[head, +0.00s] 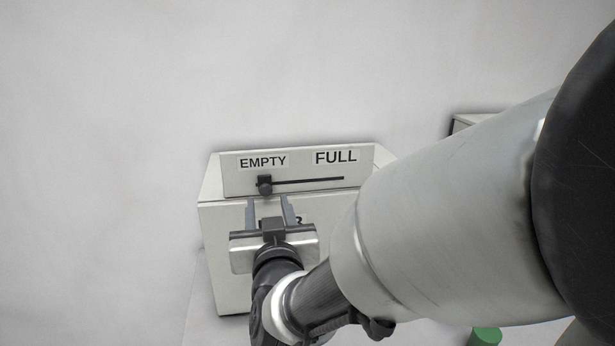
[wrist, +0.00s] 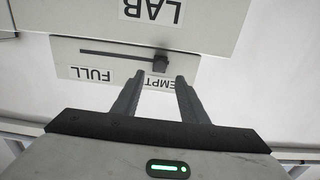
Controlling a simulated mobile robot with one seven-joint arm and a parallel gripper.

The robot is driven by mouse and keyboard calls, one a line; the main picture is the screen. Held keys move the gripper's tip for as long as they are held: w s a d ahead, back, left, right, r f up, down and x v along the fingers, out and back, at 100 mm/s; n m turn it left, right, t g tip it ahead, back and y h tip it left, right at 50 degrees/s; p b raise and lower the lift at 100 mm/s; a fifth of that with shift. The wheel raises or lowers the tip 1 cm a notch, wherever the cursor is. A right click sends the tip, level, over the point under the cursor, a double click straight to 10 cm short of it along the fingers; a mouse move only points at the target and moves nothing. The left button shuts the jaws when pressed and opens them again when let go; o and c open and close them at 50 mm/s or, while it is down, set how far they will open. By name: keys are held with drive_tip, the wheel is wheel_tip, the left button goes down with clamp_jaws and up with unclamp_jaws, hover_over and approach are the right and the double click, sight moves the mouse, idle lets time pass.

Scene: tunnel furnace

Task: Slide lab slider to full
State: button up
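The lab slider is a small black knob (head: 264,185) at the left end of a thin dark slot (head: 310,180) on a white box's sloped panel. The EMPTY label (head: 262,162) is above the knob, and the FULL label (head: 335,157) is above the slot's right end. In the wrist view, upside down, the knob (wrist: 160,62) is at the slot's right end, just beyond the fingertips. My gripper (head: 267,202) is open and empty, with its two grey fingers apart in front of the knob. It also shows in the wrist view (wrist: 158,80). No contact is visible.
The white box (head: 225,260) carries a LAB label (wrist: 152,10), partly hidden in the head view by my gripper. My arm covers the right side of the head view. A green object (head: 486,336) is at the bottom right. A plain wall (head: 200,70) is behind.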

sight(266, 190)
drive_tip(key=x, duration=0.6)
drive_tip(key=shift+w+f, duration=0.15)
drive_tip(key=shift+w, duration=0.15)
clamp_jaws()
